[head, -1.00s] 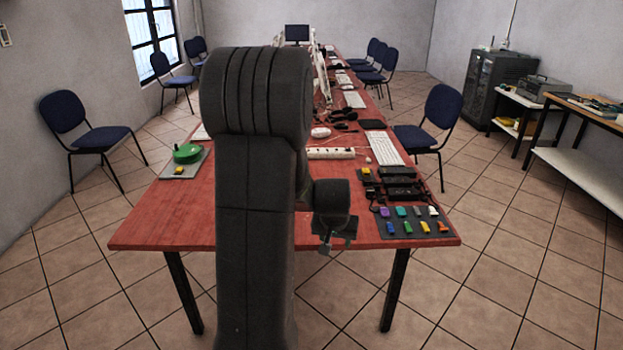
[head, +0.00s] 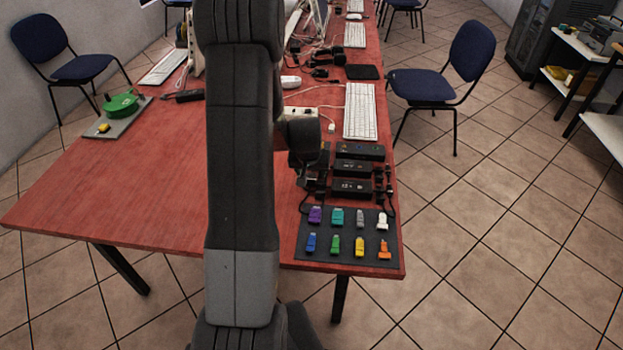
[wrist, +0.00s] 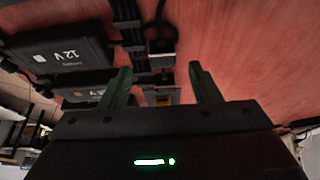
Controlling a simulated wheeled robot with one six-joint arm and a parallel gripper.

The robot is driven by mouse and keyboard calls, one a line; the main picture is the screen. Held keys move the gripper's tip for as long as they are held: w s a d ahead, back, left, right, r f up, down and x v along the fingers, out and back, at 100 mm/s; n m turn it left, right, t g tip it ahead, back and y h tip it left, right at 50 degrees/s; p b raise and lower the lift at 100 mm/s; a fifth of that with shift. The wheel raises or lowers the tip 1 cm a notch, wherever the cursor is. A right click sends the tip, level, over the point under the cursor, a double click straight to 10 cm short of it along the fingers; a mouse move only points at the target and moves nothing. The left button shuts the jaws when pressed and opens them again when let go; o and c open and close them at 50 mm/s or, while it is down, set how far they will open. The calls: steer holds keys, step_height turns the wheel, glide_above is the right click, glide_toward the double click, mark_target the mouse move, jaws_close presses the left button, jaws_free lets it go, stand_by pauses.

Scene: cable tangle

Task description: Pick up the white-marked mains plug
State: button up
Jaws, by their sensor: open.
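My gripper (wrist: 159,70) is open and points down at the table in the wrist view, its two dark green fingers apart and nothing held. Between and beyond the fingers lie a dark plug-like piece with a pale edge (wrist: 162,54) and a grey piece with a yellow mark (wrist: 161,97), among black cables. I cannot tell for sure which is the white-marked mains plug. In the head view my gripper (head: 308,168) is mostly hidden by my arm, at the left ends of the black power adapters (head: 352,187), and it covers the plugs there.
A dark mat (head: 345,246) holds several coloured pieces at the table's front right. A white power strip (head: 299,113) and a keyboard (head: 360,111) lie behind. A green round object (head: 121,104) is at far left. The red table's front left (head: 110,195) is clear.

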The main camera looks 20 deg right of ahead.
mark_target(310, 180)
steer(key=shift+s+a+x, duration=0.1)
steer(key=shift+a+x, duration=0.05)
steer(key=shift+x, duration=1.05)
steer(key=shift+s+a+x, duration=0.1)
steer(key=shift+a+x, duration=0.1)
steer(key=shift+x, duration=1)
jaws_close()
step_height(310, 180, up, 10)
